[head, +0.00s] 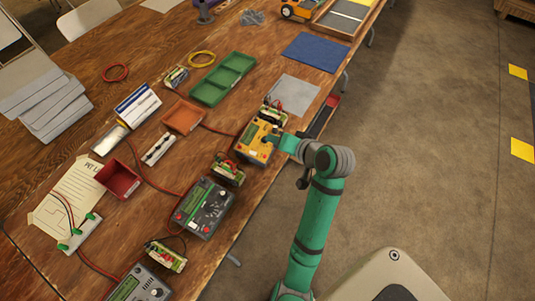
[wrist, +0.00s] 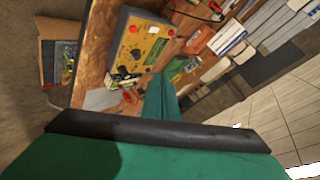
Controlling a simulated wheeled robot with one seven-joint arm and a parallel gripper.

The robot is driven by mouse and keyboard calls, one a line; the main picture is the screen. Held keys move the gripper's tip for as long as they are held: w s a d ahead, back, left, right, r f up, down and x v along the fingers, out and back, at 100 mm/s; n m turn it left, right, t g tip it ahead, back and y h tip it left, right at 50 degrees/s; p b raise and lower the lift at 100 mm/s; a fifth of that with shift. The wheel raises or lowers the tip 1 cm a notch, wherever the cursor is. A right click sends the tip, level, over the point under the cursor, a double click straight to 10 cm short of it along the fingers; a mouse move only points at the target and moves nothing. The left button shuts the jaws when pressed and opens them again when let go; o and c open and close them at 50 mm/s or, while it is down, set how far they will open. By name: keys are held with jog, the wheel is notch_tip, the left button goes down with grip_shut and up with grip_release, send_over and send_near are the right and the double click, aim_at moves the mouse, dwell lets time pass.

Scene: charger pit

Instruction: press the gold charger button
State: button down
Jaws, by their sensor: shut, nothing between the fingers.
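The gold charger (head: 247,150) sits near the table's right edge in the head view. My green gripper (head: 272,139) reaches over its right part from the table's edge and hides some of its face. In the wrist view the gold charger (wrist: 140,50) shows a display and small red round parts on its face. Which of these is the button I cannot tell. My gripper (wrist: 160,92) is shut and empty, its green fingers at the charger's lower side in that view. Whether the tips touch the charger I cannot tell.
Two dark grey chargers (head: 192,208) (head: 130,290) stand along the same edge, with battery packs (head: 228,173) and red and black leads between. An orange tray (head: 183,117), a red tray (head: 119,183) and a green tray (head: 230,75) lie further in.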

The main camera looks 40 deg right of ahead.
send_over(265, 156)
jog(key=s, duration=0.2)
notch_tip(265, 156, down, 7)
jog(key=shift+w+d+f, duration=0.2)
jog(key=shift+f, duration=0.6)
jog(key=shift+s+d, duration=0.2)
jog(key=shift+s, duration=0.05)
jog(key=shift+w+a, duration=0.15)
jog(key=shift+a, duration=0.25)
jog(key=shift+d, duration=0.2)
jog(key=shift+w, duration=0.1)
